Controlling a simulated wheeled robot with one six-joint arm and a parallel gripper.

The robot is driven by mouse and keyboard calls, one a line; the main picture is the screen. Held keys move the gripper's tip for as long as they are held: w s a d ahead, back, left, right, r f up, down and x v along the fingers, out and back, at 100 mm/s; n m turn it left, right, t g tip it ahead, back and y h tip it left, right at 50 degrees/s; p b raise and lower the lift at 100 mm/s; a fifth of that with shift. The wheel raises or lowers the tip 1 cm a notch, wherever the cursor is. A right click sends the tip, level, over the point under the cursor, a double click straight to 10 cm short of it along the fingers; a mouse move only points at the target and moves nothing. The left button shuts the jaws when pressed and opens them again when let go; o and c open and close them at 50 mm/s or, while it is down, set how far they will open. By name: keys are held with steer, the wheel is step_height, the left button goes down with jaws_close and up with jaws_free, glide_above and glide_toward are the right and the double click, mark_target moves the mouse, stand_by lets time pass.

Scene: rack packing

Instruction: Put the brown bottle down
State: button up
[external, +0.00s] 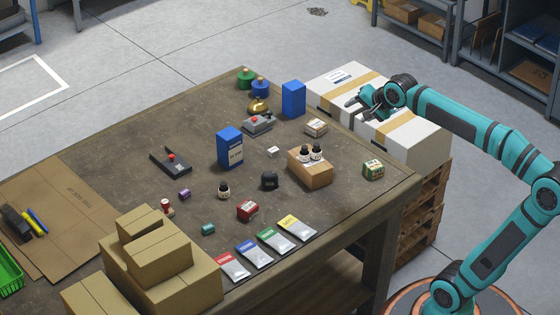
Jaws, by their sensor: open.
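Small dark bottles with black caps and pale labels are in view. Two bottles (304,154) (317,152) stand upright close together at the open cardboard box (310,175), with their tops above it. A third bottle (224,190) stands upright on the table left of the box. They are too small to tell which is brown. My gripper (357,104) is open, with nothing seen between its fingers. It is over the white taped cartons at the table's far right side, well apart from all the bottles.
The brown table (200,150) holds blue boxes (230,148) (293,99), coloured packets (264,245) along the front, and a black tray-like piece (171,162). Cardboard boxes (160,255) are stacked at the front left. White cartons (420,138) stand on pallets beside the table. Bare tabletop lies between items.

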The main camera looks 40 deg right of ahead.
steer(key=s+d+r+n+t, duration=0.1)
steer(key=s+r+n+t, duration=0.1)
steer(key=s+n+t, duration=0.2)
steer(key=s+d+r+n+t, duration=0.1)
steer(key=s+n+t, duration=0.3)
steer(key=s+n, duration=0.4)
steer(key=s, duration=0.3)
steer(key=shift+s+d+r+n, duration=0.15)
steer(key=shift+s+r+n, duration=0.15)
steer(key=shift+s+r, duration=0.05)
stand_by(3.5)
